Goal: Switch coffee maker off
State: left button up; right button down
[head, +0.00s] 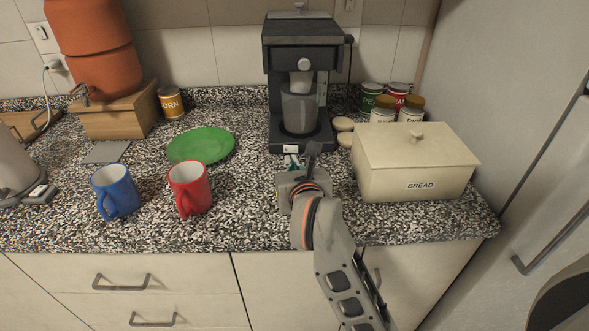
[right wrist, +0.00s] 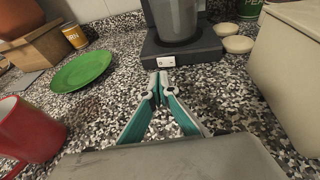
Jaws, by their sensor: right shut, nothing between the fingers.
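The black coffee maker (head: 303,50) stands at the back of the counter with a dark carafe (head: 299,108) in it. A small white switch (head: 290,149) is on the front of its base. In the right wrist view the switch (right wrist: 166,62) is straight ahead, just beyond the fingertips. My right gripper (head: 292,160) is in front of the base, low over the counter. Its teal fingers (right wrist: 161,77) meet at the tips and hold nothing. A small gap shows between the fingertips and the switch; I cannot tell whether they touch. My left gripper is not in view.
A cream bread box (head: 390,165) stands close right of my right arm. A red mug (head: 190,188), a blue mug (head: 117,191) and a green plate (head: 201,145) are to the left. Several cans stand behind the bread box. The counter between the red mug and my gripper is clear.

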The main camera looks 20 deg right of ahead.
jog(key=shift+v, duration=2.2)
